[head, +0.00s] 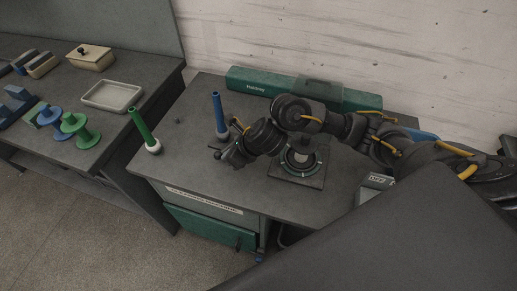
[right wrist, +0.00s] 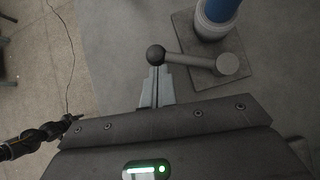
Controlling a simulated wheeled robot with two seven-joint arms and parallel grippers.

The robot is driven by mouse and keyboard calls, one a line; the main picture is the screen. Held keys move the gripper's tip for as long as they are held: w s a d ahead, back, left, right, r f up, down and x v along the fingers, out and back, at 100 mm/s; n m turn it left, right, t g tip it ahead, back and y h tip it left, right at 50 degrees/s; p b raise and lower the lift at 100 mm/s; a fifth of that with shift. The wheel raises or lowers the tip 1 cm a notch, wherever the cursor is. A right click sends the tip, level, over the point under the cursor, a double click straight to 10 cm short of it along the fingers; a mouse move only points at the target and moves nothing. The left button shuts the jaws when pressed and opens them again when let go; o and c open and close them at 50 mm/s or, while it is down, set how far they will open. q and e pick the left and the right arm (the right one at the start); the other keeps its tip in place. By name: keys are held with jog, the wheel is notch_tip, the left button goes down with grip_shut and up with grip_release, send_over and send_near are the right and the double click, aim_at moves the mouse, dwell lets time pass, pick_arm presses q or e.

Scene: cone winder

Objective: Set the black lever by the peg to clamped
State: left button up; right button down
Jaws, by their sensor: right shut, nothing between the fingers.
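The black lever shows in the right wrist view with its ball knob (right wrist: 156,54) at the left end. Its arm runs right to a round grey pivot (right wrist: 228,63) on a square plate. The blue peg (right wrist: 219,10) stands on this plate just above the pivot, and upright in the head view (head: 220,115). My right gripper (right wrist: 154,82) is shut and empty, with its fingertips right at the knob; contact cannot be told. In the head view my right gripper (head: 222,156) largely hides the lever. A black jointed shape, apparently my left arm (right wrist: 40,138), shows at lower left, its fingers unclear.
A green peg (head: 142,128) stands left of the blue one. A green long case (head: 262,84) lies at the back. A round fixture on a plate (head: 296,178) sits beneath my right arm. A side table holds a tray (head: 112,108) and spools (head: 80,131).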

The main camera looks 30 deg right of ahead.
jog(key=shift+w+a+m, duration=0.2)
jog(key=shift+m, duration=0.1)
pick_arm(q)
jog(key=shift+s, duration=0.1)
pick_arm(e)
jog(key=shift+w+a, duration=0.15)
jog(key=shift+w, duration=0.1)
pick_arm(q)
jog(key=shift+r, duration=0.1)
pick_arm(e)
jog(key=shift+r, duration=0.1)
